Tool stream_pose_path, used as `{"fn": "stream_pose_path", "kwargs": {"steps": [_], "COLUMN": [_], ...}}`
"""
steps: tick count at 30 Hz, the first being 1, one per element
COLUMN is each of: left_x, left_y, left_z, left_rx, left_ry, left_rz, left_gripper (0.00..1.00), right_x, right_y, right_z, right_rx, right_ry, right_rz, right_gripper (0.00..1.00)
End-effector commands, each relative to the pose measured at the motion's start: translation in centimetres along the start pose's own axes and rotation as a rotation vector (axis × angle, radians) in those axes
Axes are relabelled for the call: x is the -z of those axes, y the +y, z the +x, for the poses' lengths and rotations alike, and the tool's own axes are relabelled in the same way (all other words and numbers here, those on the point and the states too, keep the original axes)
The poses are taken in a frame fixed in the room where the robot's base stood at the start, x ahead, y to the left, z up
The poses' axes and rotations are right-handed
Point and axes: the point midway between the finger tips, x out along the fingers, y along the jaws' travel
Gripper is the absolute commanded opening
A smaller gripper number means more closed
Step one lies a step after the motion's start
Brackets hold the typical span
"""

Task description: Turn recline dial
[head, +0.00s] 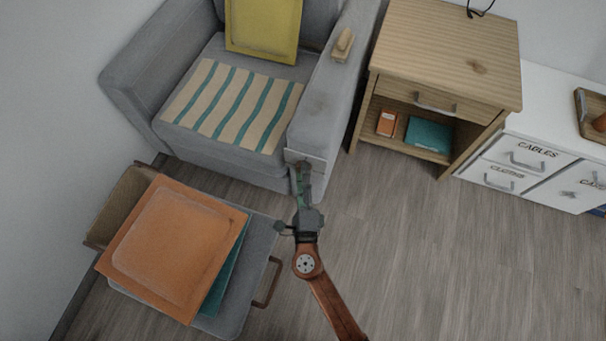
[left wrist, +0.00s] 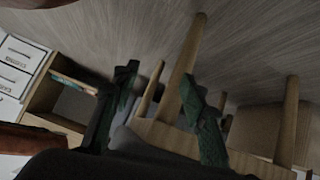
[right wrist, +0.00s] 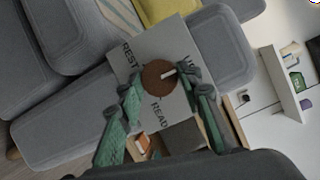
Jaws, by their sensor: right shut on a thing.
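The recline dial (right wrist: 157,80) is a round brown knob with a pale pointer directed right in the right wrist view. It sits on a light plate (right wrist: 165,48) marked REST, READ and a partly hidden word starting with U. The plate is on the front of the grey armchair's arm (head: 318,105). My right gripper (head: 303,170) is at this plate, its fingers (right wrist: 160,80) on either side of the dial, shut on it. In the head view the gripper hides the dial. My left gripper (left wrist: 160,75) is open and shows only in its own wrist view.
A striped cloth (head: 228,108) and yellow cushion (head: 262,28) lie on the chair. An orange cushion (head: 172,245) rests on a grey ottoman (head: 262,240) at lower left. A wooden side table (head: 445,45) stands right of the chair. Floor at lower right is clear.

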Motion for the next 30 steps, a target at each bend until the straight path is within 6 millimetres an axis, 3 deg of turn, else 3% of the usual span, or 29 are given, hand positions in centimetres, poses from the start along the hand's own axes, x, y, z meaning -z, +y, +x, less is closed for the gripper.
{"fn": "stream_pose_path", "kwargs": {"steps": [7,30], "left_x": [1.4,0.9], "left_y": [0.2,0.0], "left_z": [0.1,0.1], "left_rx": [0.011,0.007], "left_ry": [-0.019,-0.009], "left_rz": [-0.018,-0.008], "left_gripper": [0.4,0.4], "right_x": [0.1,0.1], "right_y": [0.0,0.7], "right_z": [0.0,0.0], "right_rx": [0.043,0.209], "right_ry": [-0.009,-0.032], "right_rz": [0.097,0.527], "right_gripper": [0.09,0.09]}}
